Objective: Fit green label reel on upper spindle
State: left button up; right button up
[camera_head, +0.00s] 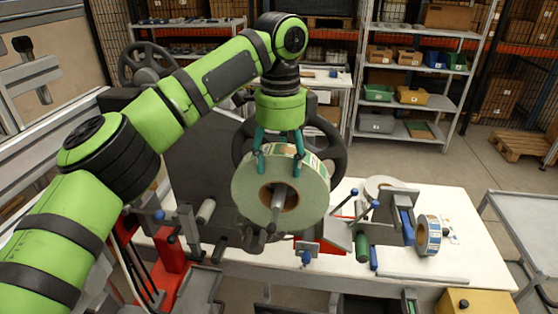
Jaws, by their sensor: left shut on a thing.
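The green label reel (246,189) is a wide pale green roll with a brown core, in the middle of the head view. My left gripper (279,168) holds it from above, with teal fingers shut on its upper rim. The reel is upright, its flat face towards the camera. A grey spindle (277,207) shows at the core opening and points down towards the camera. It appears to pass through the core, but how far the reel sits along it is hidden. My right gripper is not in view.
A dark panel with a black wheel (334,150) stands behind the reel. On the white table (465,240) are blue-knobbed levers, rollers and a small label roll (428,235). A shorter grey roller (205,211) is left of the reel. Shelves (410,90) stand behind.

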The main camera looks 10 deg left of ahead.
aim_at(283, 147)
pick_arm(q)
jog(key=shift+w+r, duration=0.15)
jog(key=shift+w+d, duration=0.15)
jog(key=shift+w, duration=1.65)
jog(key=o, duration=1.8)
jog(key=shift+s, duration=0.15)
